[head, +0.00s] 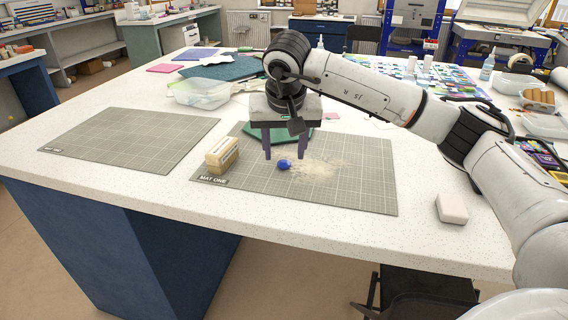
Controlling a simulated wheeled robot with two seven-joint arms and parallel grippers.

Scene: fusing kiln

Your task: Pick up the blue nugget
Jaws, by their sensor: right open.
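The blue nugget (284,164) is a small rounded dark-blue piece lying on the right-hand grey grid mat (345,195), marked MAT ONE. My right gripper (285,154) reaches in from the right and points down over that mat. Its two dark fingers are apart, with nothing seen between them. The nugget shows just below the fingertips, near the middle of the gap; I cannot tell the exact height between them. My left gripper is not in view.
A tan block (221,155) stands on the same mat, left of the nugget. Pale powder is scattered right of the nugget. A white block (452,209) lies right of the mat. A clear plastic container (195,92) sits behind. The left mat (130,140) is empty.

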